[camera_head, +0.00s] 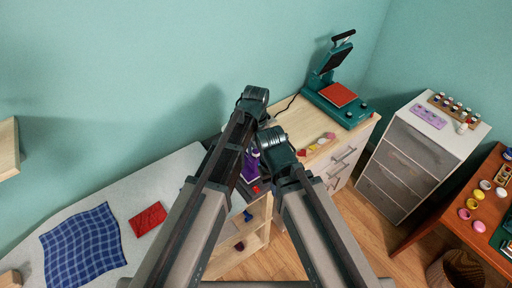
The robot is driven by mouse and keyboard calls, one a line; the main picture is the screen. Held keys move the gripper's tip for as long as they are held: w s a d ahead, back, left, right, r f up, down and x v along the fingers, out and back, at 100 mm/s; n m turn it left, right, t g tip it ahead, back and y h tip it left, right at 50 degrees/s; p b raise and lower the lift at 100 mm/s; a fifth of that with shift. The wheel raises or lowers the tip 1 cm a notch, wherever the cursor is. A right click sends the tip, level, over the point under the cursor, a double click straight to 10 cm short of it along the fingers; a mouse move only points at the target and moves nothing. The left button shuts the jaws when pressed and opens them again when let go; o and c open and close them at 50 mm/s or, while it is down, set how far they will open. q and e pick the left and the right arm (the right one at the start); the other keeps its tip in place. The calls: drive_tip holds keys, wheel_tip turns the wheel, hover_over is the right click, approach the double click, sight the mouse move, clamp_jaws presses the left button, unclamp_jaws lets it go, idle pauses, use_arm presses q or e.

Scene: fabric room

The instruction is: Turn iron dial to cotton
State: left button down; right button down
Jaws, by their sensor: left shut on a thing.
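A purple iron (250,166) shows in the head view in the narrow gap between my two arms, near the right end of the ironing surface. My arms cover much of it, and I cannot make out its dial or the dial's setting. My left gripper (254,152) is at the iron, mostly hidden behind the arm links, and is shut on it. Which part it holds is too small to tell. My right gripper is hidden; only its arm shows.
A pale ironing surface (75,194) carries a blue checked cloth (84,247) and a red cloth packet (148,219). A green heat press (338,98) stands on a wooden cabinet behind. A white drawer unit (405,164) and a brown table (454,213) stand at right.

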sight(256, 151)
use_arm(q)
drive_tip(key=shift+c, duration=2.2)
unclamp_jaws()
drive_tip(key=shift+r, duration=0.1)
wheel_tip(256, 151, up, 14)
drive_tip(key=p, duration=1.3)
drive_tip(key=shift+f+p, duration=0.2)
drive_tip(key=shift+p, duration=0.2)
